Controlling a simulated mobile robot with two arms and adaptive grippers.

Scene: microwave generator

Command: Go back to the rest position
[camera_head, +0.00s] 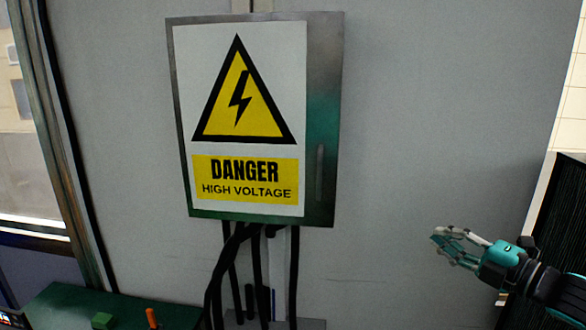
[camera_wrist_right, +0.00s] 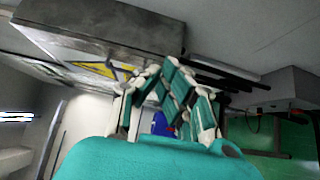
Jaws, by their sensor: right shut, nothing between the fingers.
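My right gripper (camera_head: 441,236) is at the right of the head view, in front of the grey wall and apart from everything. Its fingers are shut with nothing between them. In the right wrist view the shut fingers (camera_wrist_right: 160,75) show in the middle, with the teal palm below them. A grey metal electrical box (camera_head: 325,120) with a yellow danger high voltage sign (camera_head: 245,180) hangs on the wall, left of the gripper. Its door looks closed. The box also shows at the top of the right wrist view (camera_wrist_right: 110,30). My left gripper is not in view.
Black cables (camera_head: 257,280) run down from the box. A green table (camera_head: 60,305) at the lower left bears a green block (camera_head: 103,321) and an orange piece (camera_head: 151,317). A dark ribbed panel (camera_head: 562,220) stands at the right edge. The wall between box and gripper is clear.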

